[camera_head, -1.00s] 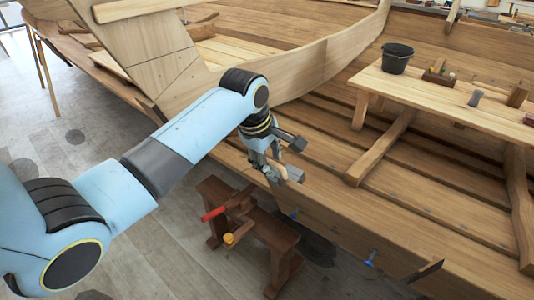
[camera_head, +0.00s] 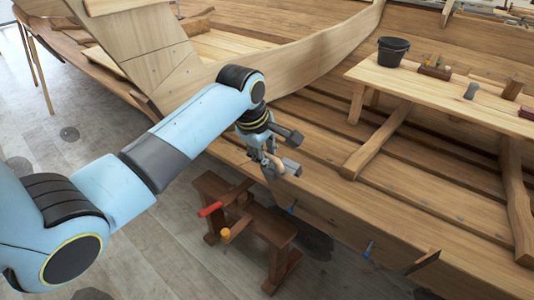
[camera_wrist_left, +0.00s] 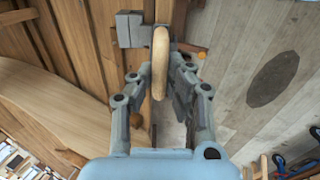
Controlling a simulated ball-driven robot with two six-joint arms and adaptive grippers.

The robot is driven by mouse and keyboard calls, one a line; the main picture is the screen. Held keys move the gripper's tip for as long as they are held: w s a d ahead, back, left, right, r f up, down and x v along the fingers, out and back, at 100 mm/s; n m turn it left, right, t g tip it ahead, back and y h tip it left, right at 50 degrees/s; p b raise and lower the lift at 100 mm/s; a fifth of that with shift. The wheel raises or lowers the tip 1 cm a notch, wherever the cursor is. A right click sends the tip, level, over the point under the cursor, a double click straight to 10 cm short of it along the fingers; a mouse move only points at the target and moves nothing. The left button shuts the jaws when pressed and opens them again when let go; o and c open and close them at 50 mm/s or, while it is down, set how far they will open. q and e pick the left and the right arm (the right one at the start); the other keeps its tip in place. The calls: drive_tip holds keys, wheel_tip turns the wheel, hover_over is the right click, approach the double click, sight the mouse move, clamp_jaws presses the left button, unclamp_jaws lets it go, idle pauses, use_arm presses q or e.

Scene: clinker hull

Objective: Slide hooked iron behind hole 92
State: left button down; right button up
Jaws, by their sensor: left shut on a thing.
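My left gripper (camera_head: 270,158) is shut on the hooked iron, a grey metal piece (camera_head: 291,167) with a pale wooden handle (camera_head: 276,158). It is at the upper edge of the hull side. In the left wrist view the handle (camera_wrist_left: 160,65) stands between the fingers of my left gripper (camera_wrist_left: 160,95), and the grey stepped metal end (camera_wrist_left: 130,30) lies beyond it, over the planking. I cannot tell whether the iron touches the hull. Hole 92 cannot be made out. My right gripper is not in view.
A brown bench (camera_head: 245,217) with a red-handled tool (camera_head: 210,209) stands on the floor below the gripper. Blue-handled items (camera_head: 368,250) sit along the hull's edge. A plank table (camera_head: 440,95) with a black bucket (camera_head: 393,52) stands inside the hull.

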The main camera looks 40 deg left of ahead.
sight(279, 161)
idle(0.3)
use_arm(q)
drive_tip(key=shift+r, duration=0.1)
drive_tip(key=shift+d+p, duration=0.75)
drive_tip(key=shift+d, duration=0.8)
drive_tip(key=shift+s+d, duration=0.1)
drive_tip(key=shift+d, duration=1.15)
drive_tip(key=shift+d, duration=0.6)
